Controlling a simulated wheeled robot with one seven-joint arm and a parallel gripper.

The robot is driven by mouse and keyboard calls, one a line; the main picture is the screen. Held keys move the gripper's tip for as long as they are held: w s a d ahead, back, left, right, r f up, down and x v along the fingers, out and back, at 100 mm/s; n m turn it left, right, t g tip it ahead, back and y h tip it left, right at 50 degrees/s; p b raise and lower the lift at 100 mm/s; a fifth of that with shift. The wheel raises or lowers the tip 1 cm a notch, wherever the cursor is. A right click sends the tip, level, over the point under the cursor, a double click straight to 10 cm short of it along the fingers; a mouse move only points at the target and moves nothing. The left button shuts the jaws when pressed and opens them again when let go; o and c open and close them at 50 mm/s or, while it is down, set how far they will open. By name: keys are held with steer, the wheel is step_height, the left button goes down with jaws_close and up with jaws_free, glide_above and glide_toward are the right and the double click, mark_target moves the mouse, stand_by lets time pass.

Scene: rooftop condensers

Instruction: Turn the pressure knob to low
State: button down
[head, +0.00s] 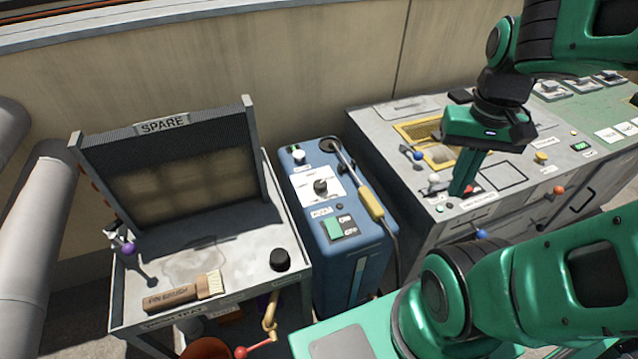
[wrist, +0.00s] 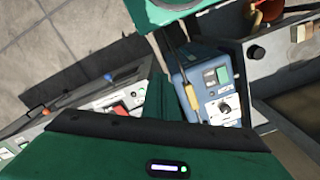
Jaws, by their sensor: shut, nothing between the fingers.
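A blue unit (head: 345,240) stands in the middle, with a black knob (head: 320,186) on a white marked plate; this appears to be the pressure knob. Its label and the setting it points at are too small to read. The knob also shows in the wrist view (wrist: 224,108), on the blue unit (wrist: 185,70). My gripper (head: 460,190) is shut and empty, pointing down over the grey console to the right of the blue unit. It is well apart from the knob. In the wrist view its green fingers (wrist: 156,98) are together.
The grey console (head: 470,215) carries several levers and buttons near my gripper. A yellow-handled wand (head: 370,203) with a cable lies on the blue unit's right side. The SPARE bench (head: 225,235) at left holds a brush (head: 185,291) and another black knob (head: 280,259).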

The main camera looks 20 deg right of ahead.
steer(key=c, duration=1.6)
jaws_free()
steer(key=shift+s+r, duration=0.35)
steer(key=o, duration=0.3)
steer(key=shift+m+h, duration=0.4)
steer(key=shift+m, duration=0.5)
steer(key=w, duration=0.7)
steer(key=shift+a+f, duration=0.1)
steer(key=shift+f, duration=0.05)
steer(key=m, duration=0.7)
glide_toward(320, 183)
steer(key=shift+y, duration=0.3)
steer(key=f, duration=0.8)
steer(key=shift+d+f, duration=0.3)
steer(key=shift+f, duration=0.1)
steer(key=c, duration=1)
